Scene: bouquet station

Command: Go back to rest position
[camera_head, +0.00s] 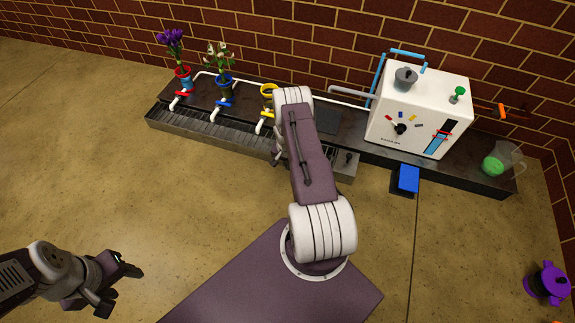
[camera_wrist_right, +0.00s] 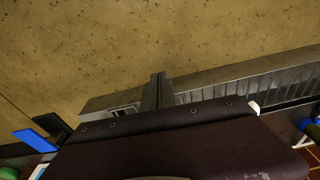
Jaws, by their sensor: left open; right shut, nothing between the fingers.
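My left gripper (camera_head: 122,283) is at the lower left of the head view, over bare floor. It is open and empty, well apart from the station. My right arm reaches up the middle of the head view over the front of the station (camera_head: 190,127). Its gripper is mostly hidden behind the arm there. In the right wrist view, my right gripper (camera_wrist_right: 158,90) shows with its fingers shut and nothing between them, over the metal front edge of the station (camera_wrist_right: 215,82).
Purple flowers (camera_head: 170,40) and white flowers (camera_head: 220,55) stand in pots at the back left. A yellow pot (camera_head: 268,90) is beside my right arm. A white machine (camera_head: 420,110) and a glass pitcher (camera_head: 507,157) stand right. A blue pedal (camera_head: 408,179) juts out front. A purple pot (camera_head: 548,283) is lower right.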

